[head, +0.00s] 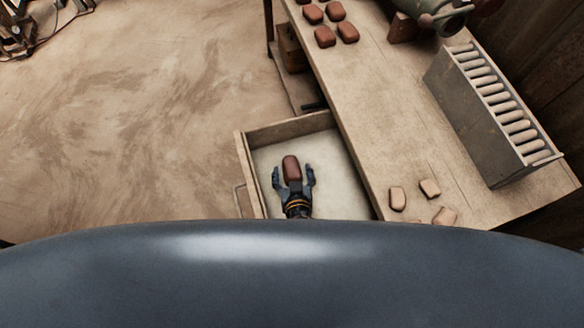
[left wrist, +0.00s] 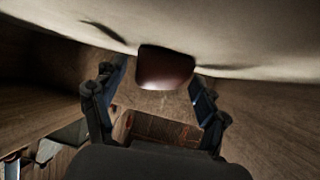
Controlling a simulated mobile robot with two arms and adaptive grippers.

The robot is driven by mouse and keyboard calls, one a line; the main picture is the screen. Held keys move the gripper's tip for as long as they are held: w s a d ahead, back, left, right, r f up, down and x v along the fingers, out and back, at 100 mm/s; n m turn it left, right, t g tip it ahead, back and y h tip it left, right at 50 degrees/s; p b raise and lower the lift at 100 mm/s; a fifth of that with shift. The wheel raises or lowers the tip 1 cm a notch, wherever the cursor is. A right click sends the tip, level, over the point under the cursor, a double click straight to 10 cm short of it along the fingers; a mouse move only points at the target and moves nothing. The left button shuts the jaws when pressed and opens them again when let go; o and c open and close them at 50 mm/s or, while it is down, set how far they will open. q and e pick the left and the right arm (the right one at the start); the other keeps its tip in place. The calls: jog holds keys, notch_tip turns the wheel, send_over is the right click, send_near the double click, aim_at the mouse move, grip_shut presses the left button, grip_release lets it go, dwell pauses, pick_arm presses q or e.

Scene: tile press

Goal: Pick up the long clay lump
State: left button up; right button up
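A long reddish-brown clay lump (head: 291,166) lies in the open drawer (head: 290,130) under the bench. My left gripper (head: 293,174) is over the drawer, open, with one finger on each side of the lump's near part. In the head view a gap shows between the lump and each finger. The left wrist view shows the lump (left wrist: 165,67) end-on between and beyond the spread fingers of the left gripper (left wrist: 155,92); neither finger clearly touches it. My right gripper is not in view.
Several shorter brown lumps (head: 325,37) sit on the workbench (head: 390,120) at the top. A grey slotted rack (head: 480,115) stands at the right. Pale tan pieces (head: 397,198) lie near the bench's close end. The drawer's pale floor right of the gripper is clear.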

pick_arm(q)
jog(key=c, duration=1.3)
jog(key=shift+r, duration=0.15)
